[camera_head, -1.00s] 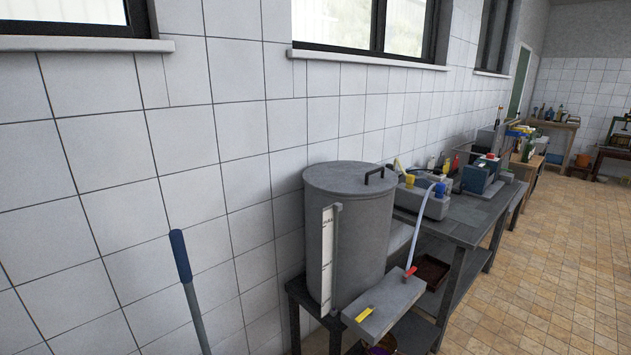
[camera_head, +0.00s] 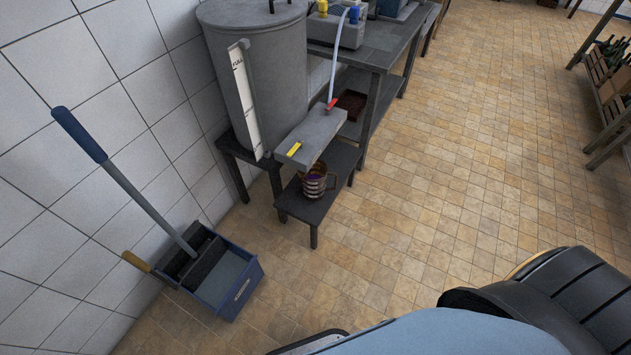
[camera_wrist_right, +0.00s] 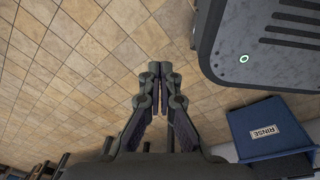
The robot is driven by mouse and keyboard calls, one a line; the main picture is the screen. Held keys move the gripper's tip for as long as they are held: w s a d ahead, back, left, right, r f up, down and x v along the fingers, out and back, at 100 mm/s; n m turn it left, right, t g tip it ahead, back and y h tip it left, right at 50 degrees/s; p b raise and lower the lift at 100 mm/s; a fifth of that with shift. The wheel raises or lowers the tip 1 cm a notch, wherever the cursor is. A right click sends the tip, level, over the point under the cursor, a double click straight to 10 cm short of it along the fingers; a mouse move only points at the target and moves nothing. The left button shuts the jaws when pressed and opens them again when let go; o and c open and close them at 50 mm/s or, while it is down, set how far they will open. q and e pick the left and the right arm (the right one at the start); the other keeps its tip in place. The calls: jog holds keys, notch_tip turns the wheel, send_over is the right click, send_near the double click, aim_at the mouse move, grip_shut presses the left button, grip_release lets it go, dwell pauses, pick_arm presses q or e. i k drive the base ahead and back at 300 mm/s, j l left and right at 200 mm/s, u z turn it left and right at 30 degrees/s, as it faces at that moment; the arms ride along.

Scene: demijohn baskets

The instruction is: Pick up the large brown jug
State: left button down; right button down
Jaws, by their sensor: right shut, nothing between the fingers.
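A small banded jug or pot (camera_head: 317,184), brownish and grey with a handle, stands on the low dark stand (camera_head: 315,205) under the spout box in the head view. Its inside looks dark purple. I cannot tell whether it is the large brown jug, and no other clear jug shows. My right gripper (camera_wrist_right: 160,80) shows in the right wrist view, shut and empty above the tiled floor. My left gripper is not in view.
A grey tank (camera_head: 260,75) with a spout box (camera_head: 312,138) stands against the tiled wall. A blue rinse bucket (camera_head: 228,286) with a long-handled tool sits on the floor; it also shows in the wrist view (camera_wrist_right: 270,130). A bottle rack (camera_head: 612,85) stands right. The middle floor is clear.

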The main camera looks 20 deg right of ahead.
aim_at(313, 183)
jog(key=l+u, duration=0.1)
jog(key=u, duration=0.25)
jog(key=i+l+u, duration=0.1)
jog(key=u, duration=0.25)
jog(key=i+l+u, duration=0.1)
jog(key=l+u, duration=0.2)
jog(key=l, duration=1.05)
jog(key=k+l+u, duration=0.1)
jog(key=l+u, duration=0.25)
jog(key=l, duration=0.95)
